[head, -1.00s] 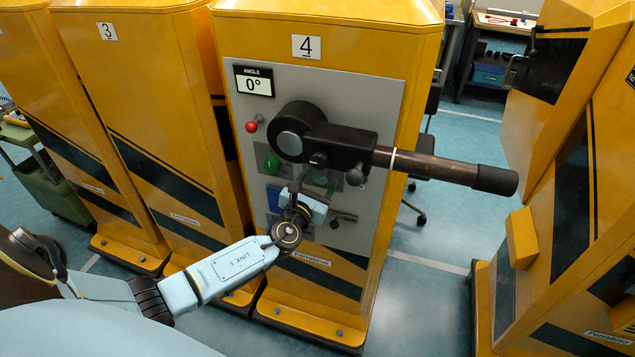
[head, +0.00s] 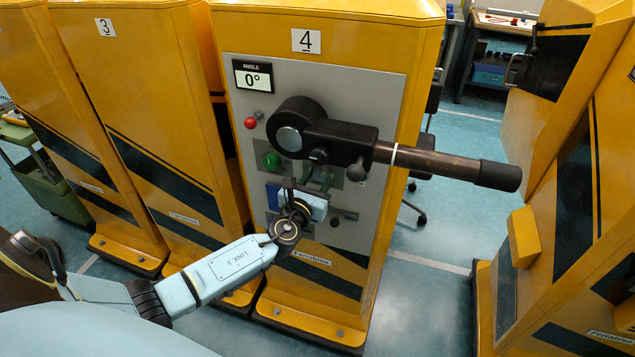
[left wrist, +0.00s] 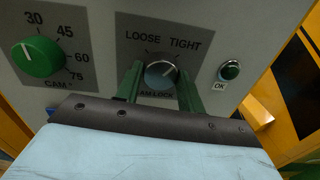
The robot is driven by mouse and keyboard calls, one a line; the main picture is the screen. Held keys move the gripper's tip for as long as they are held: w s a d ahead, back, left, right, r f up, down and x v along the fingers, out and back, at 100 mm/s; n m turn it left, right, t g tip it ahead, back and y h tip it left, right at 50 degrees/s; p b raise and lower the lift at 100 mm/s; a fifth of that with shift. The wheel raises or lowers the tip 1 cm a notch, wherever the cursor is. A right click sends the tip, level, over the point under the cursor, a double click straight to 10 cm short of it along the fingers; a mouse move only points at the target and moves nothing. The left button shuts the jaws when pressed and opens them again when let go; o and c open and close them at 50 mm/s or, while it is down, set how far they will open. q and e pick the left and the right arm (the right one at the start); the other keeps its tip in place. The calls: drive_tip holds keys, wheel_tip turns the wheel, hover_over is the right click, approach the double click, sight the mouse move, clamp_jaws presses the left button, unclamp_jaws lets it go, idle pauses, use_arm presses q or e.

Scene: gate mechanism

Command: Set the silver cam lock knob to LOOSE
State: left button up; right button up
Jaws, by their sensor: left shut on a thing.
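The silver cam lock knob (left wrist: 160,75) sits on a dark plate marked LOOSE at upper left and TIGHT at upper right in the left wrist view. Its pale pointer mark appears to lean up and right, towards TIGHT. My left gripper (left wrist: 160,82) has a green finger on each side of the knob and is shut on it. In the head view my left gripper (head: 318,180) is at the grey panel of machine 4, below the black lever hub; the knob is mostly hidden there. My right gripper is not in view.
A long lever (head: 440,165) juts right above my gripper. The angle display (head: 253,78) reads 0°. A red button (head: 250,123) is at upper left.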

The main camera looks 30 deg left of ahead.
use_arm(q)
drive_tip(key=n+b, duration=0.3)
drive_tip(key=shift+f+n, duration=0.25)
drive_tip(key=shift+n, duration=0.05)
drive_tip(key=n+b, duration=0.3)
drive_tip(key=n, duration=0.1)
drive_tip(key=shift+n, duration=0.4)
drive_tip(key=n+b, duration=0.2)
drive_tip(key=n, duration=0.2)
drive_tip(key=shift+d+n+y, duration=0.1)
drive_tip(key=shift+n+y, duration=0.2)
drive_tip(key=shift+r+n+b, duration=0.1)
drive_tip(key=shift+n+b, duration=0.35)
drive_tip(key=shift+n, duration=1.35)
drive_tip(key=shift+n+y, duration=0.3)
drive_tip(key=shift+y, duration=0.1)
drive_tip(key=o, duration=1)
drive_tip(key=shift+c, duration=0.2)
drive_tip(key=b+v, duration=0.1)
drive_tip(key=v, duration=1.2)
drive_tip(key=shift+s, duration=0.2)
